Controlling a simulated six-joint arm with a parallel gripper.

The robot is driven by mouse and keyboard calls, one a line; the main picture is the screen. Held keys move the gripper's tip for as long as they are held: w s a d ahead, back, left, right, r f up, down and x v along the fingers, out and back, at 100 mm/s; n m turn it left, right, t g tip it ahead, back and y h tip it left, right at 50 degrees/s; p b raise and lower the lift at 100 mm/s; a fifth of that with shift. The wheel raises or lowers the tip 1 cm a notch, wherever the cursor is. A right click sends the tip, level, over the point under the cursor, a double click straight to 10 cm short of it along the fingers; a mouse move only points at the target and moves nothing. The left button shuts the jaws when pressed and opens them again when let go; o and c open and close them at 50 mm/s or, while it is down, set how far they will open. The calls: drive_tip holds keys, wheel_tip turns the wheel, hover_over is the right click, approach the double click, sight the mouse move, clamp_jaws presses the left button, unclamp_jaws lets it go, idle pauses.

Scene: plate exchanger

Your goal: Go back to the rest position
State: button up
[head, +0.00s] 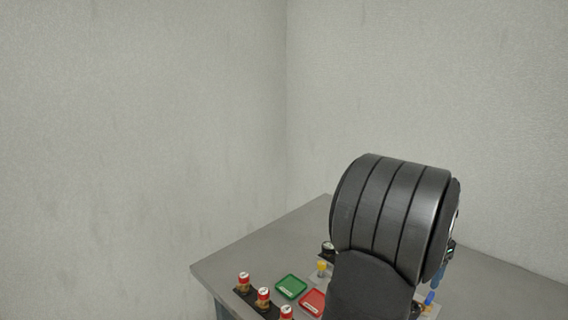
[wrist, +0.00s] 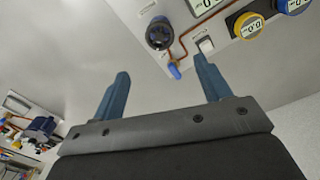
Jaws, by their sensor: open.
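My gripper (wrist: 162,92) shows in the wrist view with its two blue fingers spread wide apart and nothing between them. The right finger overlaps the lower edge of a light panel in the picture, near a white switch (wrist: 206,45); I cannot tell whether they touch. In the head view my dark arm covers much of the bench, and the gripper's fingers are hidden except perhaps a bit of blue at the arm's right edge.
The grey bench (head: 245,262) carries a green tray (head: 291,287), a red tray (head: 312,302) and several red-capped brass parts (head: 263,295). The panel holds a black round knob (wrist: 159,33), a blue-handled valve (wrist: 174,70) and a yellow-ringed gauge (wrist: 249,26). The bench's far left is bare.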

wheel_tip(320, 180, down, 12)
drive_tip(key=shift+r, duration=0.1)
idle(0.5)
